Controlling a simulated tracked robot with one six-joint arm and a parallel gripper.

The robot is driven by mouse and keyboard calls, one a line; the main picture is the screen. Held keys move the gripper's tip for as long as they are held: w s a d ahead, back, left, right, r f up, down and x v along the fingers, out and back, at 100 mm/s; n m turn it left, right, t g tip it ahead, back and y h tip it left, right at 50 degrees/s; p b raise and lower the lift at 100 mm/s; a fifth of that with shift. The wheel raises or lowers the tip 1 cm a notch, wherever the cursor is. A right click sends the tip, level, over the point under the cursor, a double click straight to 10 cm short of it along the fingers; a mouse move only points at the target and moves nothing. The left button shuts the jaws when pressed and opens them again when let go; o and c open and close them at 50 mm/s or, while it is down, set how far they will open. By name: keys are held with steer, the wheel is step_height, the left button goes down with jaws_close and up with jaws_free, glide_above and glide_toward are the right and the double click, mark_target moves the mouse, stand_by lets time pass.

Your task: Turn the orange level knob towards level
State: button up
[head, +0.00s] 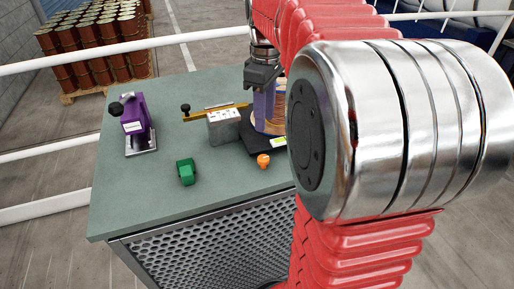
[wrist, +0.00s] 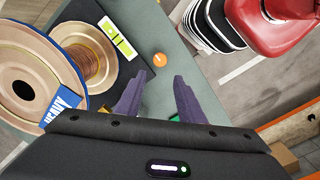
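The orange level knob (head: 263,161) stands at the front corner of a dark base plate, on the near side of the bench. In the wrist view the knob (wrist: 160,59) shows as a small orange disc just beyond the fingertips. My gripper (wrist: 162,80) has two purple fingers spread apart with nothing between them. In the head view the gripper (head: 264,105) is above the dark base, behind the knob and apart from it. A yellow-green and white level strip (wrist: 117,38) lies beside the knob; its fine markings are too small to read.
A copper wire spool (wrist: 92,58) with a blue "HEAVY" label is close left of the fingers in the wrist view. On the bench (head: 120,195) are a grey block (head: 224,127), a green block (head: 186,172) and a purple clamp-like device (head: 136,122). The bench's front left is clear.

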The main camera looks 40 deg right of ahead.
mark_target(263, 158)
steer(key=shift+f, duration=0.15)
step_height(263, 158, down, 14)
steer(key=shift+r, duration=0.25)
stand_by(0.5)
